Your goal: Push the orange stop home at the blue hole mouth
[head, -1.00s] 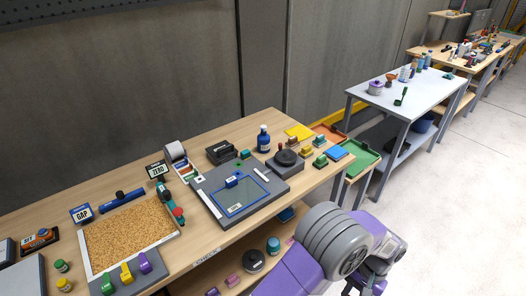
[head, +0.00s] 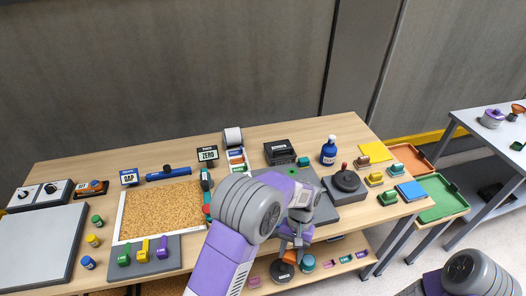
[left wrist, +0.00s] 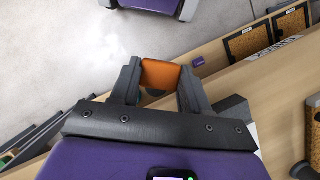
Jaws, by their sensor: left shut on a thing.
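My left gripper (head: 291,243) is in front of the bench's front edge, at the lower middle of the head view. It is shut on the orange stop (head: 290,257), which shows just below the fingers. In the left wrist view the orange stop (left wrist: 160,74) sits between the two dark fingers (left wrist: 157,85), with floor behind it. The grey plate (head: 322,205) on the bench is partly hidden by my left arm. I cannot make out the blue hole mouth in either view now. My right gripper is out of view.
The wooden bench (head: 105,160) holds a cork-filled tray (head: 165,207), a blue bottle (head: 328,151), a dark round knob unit (head: 344,184) and small coloured blocks. A lower shelf (head: 335,262) carries more small parts. Green and orange trays (head: 440,197) stand at the right.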

